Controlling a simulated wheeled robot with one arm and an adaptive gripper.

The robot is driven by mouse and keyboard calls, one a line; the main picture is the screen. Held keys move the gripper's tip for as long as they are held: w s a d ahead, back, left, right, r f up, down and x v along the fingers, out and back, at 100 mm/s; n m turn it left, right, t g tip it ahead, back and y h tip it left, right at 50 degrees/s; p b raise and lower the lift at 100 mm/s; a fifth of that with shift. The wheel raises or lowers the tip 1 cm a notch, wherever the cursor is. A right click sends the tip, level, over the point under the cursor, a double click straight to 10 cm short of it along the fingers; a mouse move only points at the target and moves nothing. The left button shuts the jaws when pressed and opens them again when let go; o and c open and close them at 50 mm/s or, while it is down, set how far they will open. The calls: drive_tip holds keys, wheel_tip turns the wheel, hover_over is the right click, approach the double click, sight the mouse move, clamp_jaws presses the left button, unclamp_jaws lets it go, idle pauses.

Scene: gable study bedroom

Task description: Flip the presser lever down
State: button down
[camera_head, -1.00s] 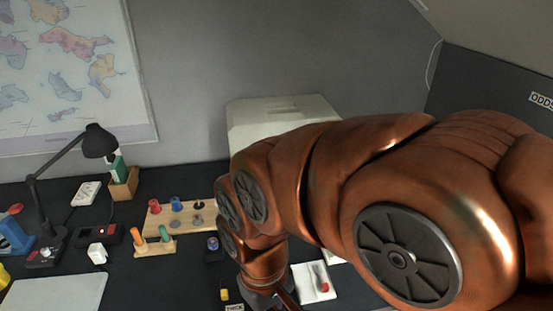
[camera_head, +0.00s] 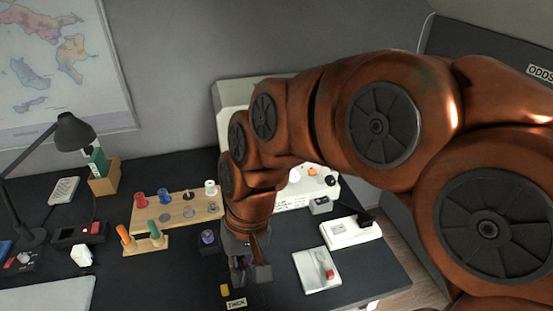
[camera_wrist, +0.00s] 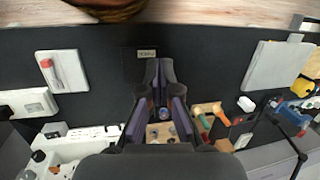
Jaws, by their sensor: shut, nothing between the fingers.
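A white sewing machine (camera_head: 232,95) stands at the back of the desk in the head view, mostly hidden behind my arm. Its lower part with dark and orange knobs shows to the right of my arm, and a white body with knobs shows at lower left in the wrist view (camera_wrist: 75,147). I cannot make out the presser lever in either view. My gripper (camera_head: 250,276) points down over the dark desk in front of the machine, apart from it. In the wrist view my gripper (camera_wrist: 160,68) is shut and empty, its fingertips below a small label.
A wooden spool rack (camera_head: 175,212) stands left of my gripper. A white tray with a red-handled tool (camera_head: 318,270), a white block (camera_head: 350,232) and a small grey box (camera_head: 320,205) lie to its right. A desk lamp (camera_head: 75,130) stands at the far left.

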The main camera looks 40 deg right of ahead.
drive_tip(key=w+d+f+m+t+y+b, duration=0.1)
drive_tip(key=w+d+m+t+y+b, duration=0.1)
drive_tip(key=w+d+m+t+b, duration=0.5)
drive_tip(key=w+d+m+t+y, duration=0.1)
drive_tip(key=w+d+m+y, duration=0.1)
drive_tip(key=w+d+m, duration=0.6)
drive_tip(key=d+m+t+h+b, duration=0.1)
drive_tip(key=d+m+t+b, duration=0.1)
drive_tip(key=d, duration=0.8)
drive_tip(key=w+d+f+m+t+h+b, duration=0.1)
drive_tip(key=d+m+t, duration=0.3)
drive_tip(key=d, duration=0.7)
drive_tip(key=m+h+b, duration=0.1)
drive_tip(key=m, duration=0.1)
drive_tip(key=shift+f+m, duration=0.25)
drive_tip(key=shift+m, duration=0.05)
drive_tip(key=shift+w, duration=0.15)
